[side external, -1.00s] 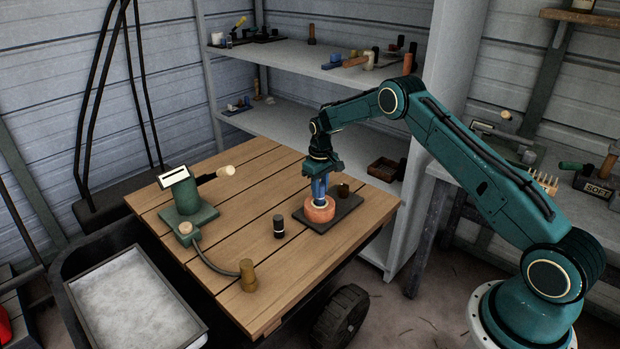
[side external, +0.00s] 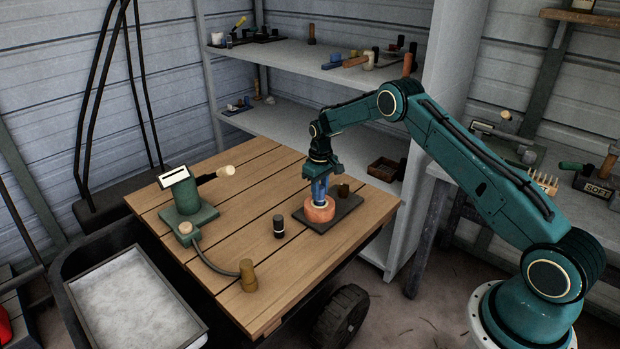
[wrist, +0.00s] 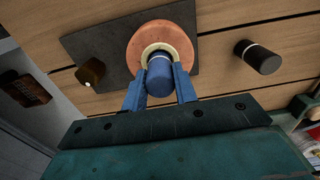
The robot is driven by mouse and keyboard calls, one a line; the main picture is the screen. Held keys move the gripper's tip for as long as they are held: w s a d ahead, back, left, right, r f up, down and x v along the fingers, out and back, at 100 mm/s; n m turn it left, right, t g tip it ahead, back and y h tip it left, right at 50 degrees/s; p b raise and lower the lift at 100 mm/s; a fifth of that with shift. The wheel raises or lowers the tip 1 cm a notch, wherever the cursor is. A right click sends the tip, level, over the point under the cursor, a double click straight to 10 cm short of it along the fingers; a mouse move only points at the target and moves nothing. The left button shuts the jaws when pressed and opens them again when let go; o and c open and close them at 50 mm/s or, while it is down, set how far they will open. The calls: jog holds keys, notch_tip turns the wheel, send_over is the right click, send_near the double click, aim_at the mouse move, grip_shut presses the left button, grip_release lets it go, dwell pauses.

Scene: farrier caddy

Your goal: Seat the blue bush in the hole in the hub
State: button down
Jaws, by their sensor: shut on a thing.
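The hub (side external: 318,209) is an orange-red ring on a dark plate (side external: 342,208) on the wooden table. In the wrist view the hub (wrist: 168,36) shows a pale inner ring around its hole. My gripper (side external: 320,191) is directly above the hub, pointing down. In the wrist view its two blue fingers (wrist: 160,88) are shut on the blue bush (wrist: 160,75), a dark blue cylinder. The bush lines up with the hole and overlaps the pale ring. I cannot tell how far, if at all, its lower end is inside.
A black cylinder with a white band (side external: 279,227) stands left of the plate. A small brown block (side external: 343,191) sits on the plate's right side. A green device (side external: 188,205) with a hose to a brass cylinder (side external: 248,275) stands left. Shelves rise behind.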

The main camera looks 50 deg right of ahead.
jog(key=shift+f, duration=0.3)
dwell(0.6)
jog(key=c, duration=1)
grip_release()
jog(key=shift+r, duration=0.1)
notch_tip(320, 180, up, 14)
jog(key=shift+f, duration=0.2)
